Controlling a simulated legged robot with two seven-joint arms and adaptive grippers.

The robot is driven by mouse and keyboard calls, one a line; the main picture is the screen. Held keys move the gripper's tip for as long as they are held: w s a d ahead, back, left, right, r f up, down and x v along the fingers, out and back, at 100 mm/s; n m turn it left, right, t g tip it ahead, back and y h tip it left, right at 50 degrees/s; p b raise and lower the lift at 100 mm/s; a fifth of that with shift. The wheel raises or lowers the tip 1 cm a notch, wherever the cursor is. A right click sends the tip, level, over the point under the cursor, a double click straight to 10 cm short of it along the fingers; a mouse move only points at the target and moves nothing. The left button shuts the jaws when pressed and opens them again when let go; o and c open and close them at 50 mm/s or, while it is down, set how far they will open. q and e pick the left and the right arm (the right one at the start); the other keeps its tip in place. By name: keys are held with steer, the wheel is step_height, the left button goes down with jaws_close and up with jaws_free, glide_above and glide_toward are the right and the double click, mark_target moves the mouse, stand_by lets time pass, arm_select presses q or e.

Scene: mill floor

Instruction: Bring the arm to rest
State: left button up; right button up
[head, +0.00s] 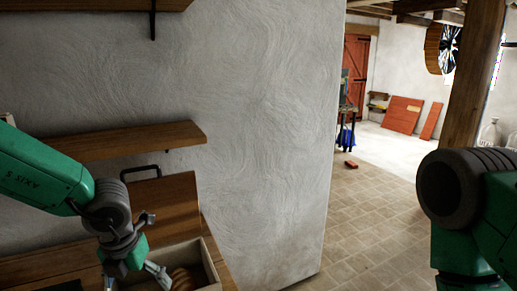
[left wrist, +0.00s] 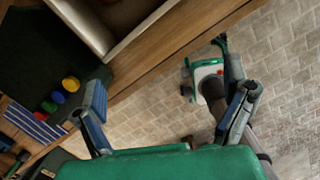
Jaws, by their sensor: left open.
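My left arm (head: 45,175) is green and comes in from the left in the head view. Its gripper (head: 137,279) hangs low over the workbench, beside a pale wooden box. In the left wrist view the two blue-grey fingers (left wrist: 170,97) stand wide apart with nothing between them. Bench edge and floor show beyond them. My right arm (head: 465,205) shows at the right edge as a dark round joint and green links; its gripper is outside both views.
The pale box (head: 212,263) holds brown things. A wooden shelf (head: 130,140) juts from the white wall above the bench. Coloured round pieces (left wrist: 70,84) sit by a dark board (left wrist: 45,45). Tiled floor (head: 370,215) lies open right of the wall, with a small red block (head: 351,164).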

arm_select(q)
steer(key=s+a+f+m+y, duration=0.25)
steer(key=s+f+m, duration=0.25)
steer(key=f+m, duration=0.35)
steer(key=s+a+f+m+y, duration=0.1)
steer(key=s+a+f+m, duration=0.35)
steer(key=f+m, duration=0.35)
steer(key=s+d+f+m+g+h, duration=0.1)
steer(key=s+f+m+h, duration=0.15)
steer(key=s+m, duration=0.65)
steer(key=s+d+f+m+h, duration=0.1)
steer(key=s+f+m, duration=0.2)
steer(key=s+m, duration=0.65)
step_height(320, 180, down, 19)
steer(key=w+d+m+b, duration=0.1)
steer(key=b, duration=1.8)
steer(key=shift+w+d+m, duration=0.15)
steer(key=shift+w+m, duration=0.1)
steer(key=shift+m, duration=0.05)
arm_select(e)
step_height(320, 180, down, 20)
steer(key=shift+w+a+r, duration=0.25)
steer(key=shift+w+a, duration=0.1)
steer(key=shift+w, duration=0.05)
arm_select(q)
steer(key=shift+r, duration=0.2)
arm_select(e)
steer(key=shift+r, duration=0.1)
